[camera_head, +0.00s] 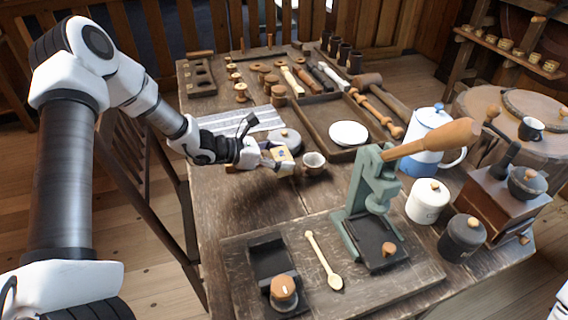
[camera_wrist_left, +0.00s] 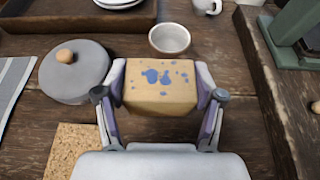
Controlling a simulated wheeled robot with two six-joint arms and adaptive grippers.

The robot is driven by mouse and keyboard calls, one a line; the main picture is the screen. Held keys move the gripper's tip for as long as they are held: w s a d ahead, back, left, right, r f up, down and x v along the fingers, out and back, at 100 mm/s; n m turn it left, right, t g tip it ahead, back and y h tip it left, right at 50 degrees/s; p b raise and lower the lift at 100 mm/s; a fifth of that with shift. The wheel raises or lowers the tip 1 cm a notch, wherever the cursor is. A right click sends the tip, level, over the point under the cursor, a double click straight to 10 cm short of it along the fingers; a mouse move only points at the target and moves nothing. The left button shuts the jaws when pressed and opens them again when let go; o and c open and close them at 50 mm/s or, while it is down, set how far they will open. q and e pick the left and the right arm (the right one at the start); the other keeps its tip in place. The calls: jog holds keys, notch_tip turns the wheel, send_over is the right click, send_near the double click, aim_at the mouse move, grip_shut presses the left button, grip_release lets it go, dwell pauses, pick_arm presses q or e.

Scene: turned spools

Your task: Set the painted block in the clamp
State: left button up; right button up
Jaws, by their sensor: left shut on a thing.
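The painted block (camera_wrist_left: 160,92) is pale wood with blue paint spots on its upper face. My left gripper (camera_wrist_left: 160,98) is shut on it, one finger on each side. In the head view the left gripper (camera_head: 268,162) holds the block (camera_head: 283,153) near the table's left-middle part, beside a small cup. Part of the block is hidden by the fingers there. The green lever device (camera_head: 372,190), which looks like the clamp, stands to the right and nearer, with a wooden handle pointing right. No block shows in it. My right gripper is not in view.
A small white cup (camera_head: 314,163) and a grey lidded pot (camera_head: 285,138) stand close to the held block. A wooden spoon (camera_head: 322,262) and a black holder (camera_head: 270,256) lie on the front board. A blue-white pot (camera_head: 428,135) and canisters stand right of the clamp.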

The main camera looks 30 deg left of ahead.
pick_arm(q)
jog(key=shift+w+f, duration=0.1)
jog(key=shift+w, duration=0.55)
jog(key=shift+w+f, duration=0.15)
jog(key=shift+f, duration=0.1)
notch_tip(320, 180, down, 3)
jog(key=shift+r, duration=0.2)
jog(key=shift+f, duration=0.3)
jog(key=o, duration=1.2)
